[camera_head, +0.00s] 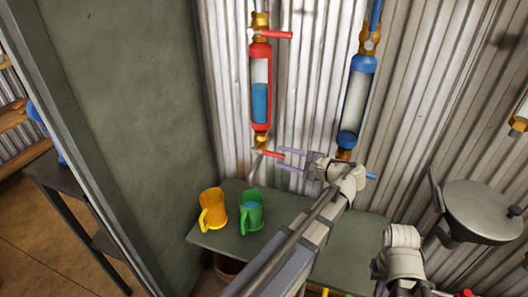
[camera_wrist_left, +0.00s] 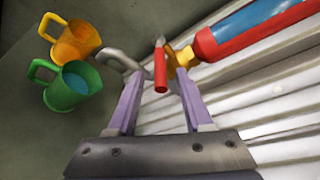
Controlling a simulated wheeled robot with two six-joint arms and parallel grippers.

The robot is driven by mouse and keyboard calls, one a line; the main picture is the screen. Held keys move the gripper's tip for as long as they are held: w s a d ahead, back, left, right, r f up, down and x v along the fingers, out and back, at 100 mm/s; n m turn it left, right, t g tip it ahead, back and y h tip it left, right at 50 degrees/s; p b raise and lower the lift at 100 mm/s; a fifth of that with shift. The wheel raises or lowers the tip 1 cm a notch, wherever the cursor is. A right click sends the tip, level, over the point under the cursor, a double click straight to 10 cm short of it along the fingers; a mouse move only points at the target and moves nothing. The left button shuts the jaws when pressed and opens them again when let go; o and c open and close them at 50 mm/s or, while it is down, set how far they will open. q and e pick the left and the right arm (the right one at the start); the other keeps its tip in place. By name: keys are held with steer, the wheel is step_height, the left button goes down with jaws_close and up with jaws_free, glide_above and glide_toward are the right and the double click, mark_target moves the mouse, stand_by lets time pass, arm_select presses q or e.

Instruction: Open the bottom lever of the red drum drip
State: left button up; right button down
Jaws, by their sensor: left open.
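The red drum drip (camera_head: 261,85) is an upright red sight tube on the corrugated wall, with blue liquid in its lower part and brass fittings at both ends. Its bottom lever (camera_head: 273,154) is a short red handle pointing right. My left gripper (camera_head: 280,158) is open at this lever. In the left wrist view the red lever (camera_wrist_left: 160,68) lies between the two purple fingers, with a gap on each side. A grey hooked spout (camera_wrist_left: 115,57) is beside the left finger. At the lower edge of the head view, my right gripper (camera_head: 383,289) is mostly cut off.
A yellow mug (camera_head: 212,210) and a green mug (camera_head: 251,211) with blue liquid stand on the green shelf (camera_head: 222,242), below the drip. A blue drum drip (camera_head: 356,100) hangs to the right. A round metal pan (camera_head: 483,210) is further right. A green panel (camera_head: 130,100) stands left.

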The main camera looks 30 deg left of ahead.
arm_select(q)
steer(key=b+x, duration=0.1)
steer(key=x, duration=0.6)
steer(key=shift+a+b, duration=0.3)
steer(key=shift+a, duration=0.1)
steer(key=shift+f, duration=0.1)
steer(key=shift+c, duration=0.3)
jaws_close()
stand_by(0.8)
